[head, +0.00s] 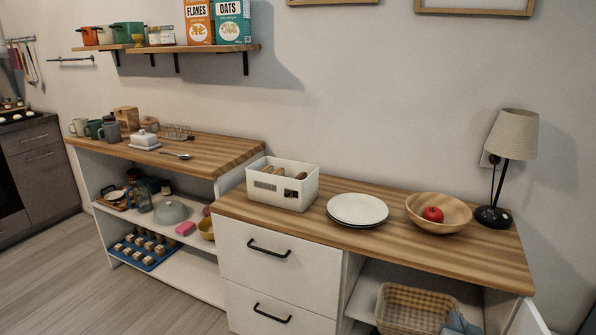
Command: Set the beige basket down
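The beige basket (412,312) has a woven look and a checked inside. It is at the bottom right of the head view, at the open compartment of the low cabinet, and the frame's lower edge cuts it off. I cannot tell whether it rests on a surface. A small blue-grey part, apparently my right gripper (460,323), is at the basket's right rim. Its fingers are not clear, so I cannot tell whether it grips the rim. My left gripper is not in view.
The wooden counter (395,247) carries a white bin (283,183), white plates (357,209), a wooden bowl (441,212) with a red apple, and a lamp (511,140). An open white door (527,320) stands right of the basket. The shelf (372,283) left of the basket looks bare.

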